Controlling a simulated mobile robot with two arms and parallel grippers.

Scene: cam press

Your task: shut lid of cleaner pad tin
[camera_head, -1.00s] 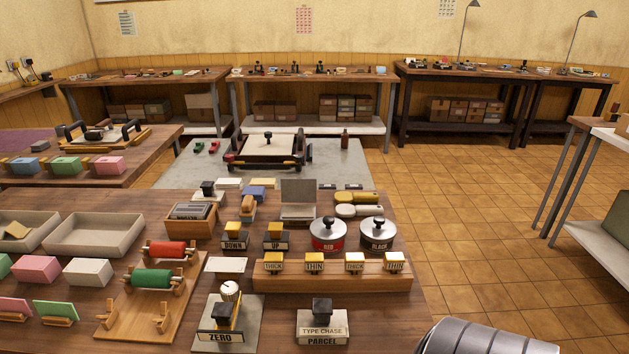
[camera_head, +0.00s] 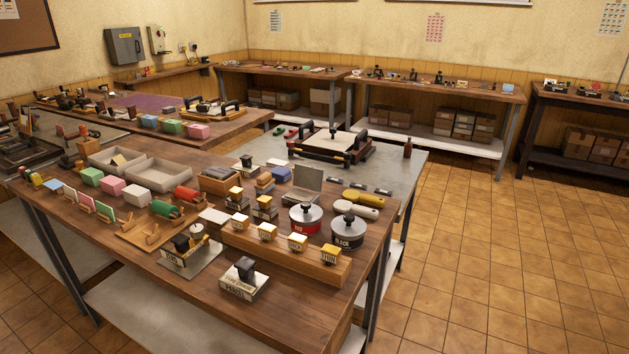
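A grey tin with its lid (camera_head: 308,176) raised stands near the far edge of the wooden workbench; I take it to be the cleaner pad tin. Its shallow base (camera_head: 291,200) lies in front of the lid. The lid stands up at the back and the tin is open. What lies inside is too small to tell. Neither of my grippers is in view.
Red (camera_head: 306,218) and black (camera_head: 347,231) ink cans stand in front and right of the tin. Two rollers with yellow (camera_head: 364,198) and cream (camera_head: 356,210) parts lie to its right. Stamps in a wooden rack (camera_head: 285,252) stand nearer. Tiled floor (camera_head: 470,270) is free at right.

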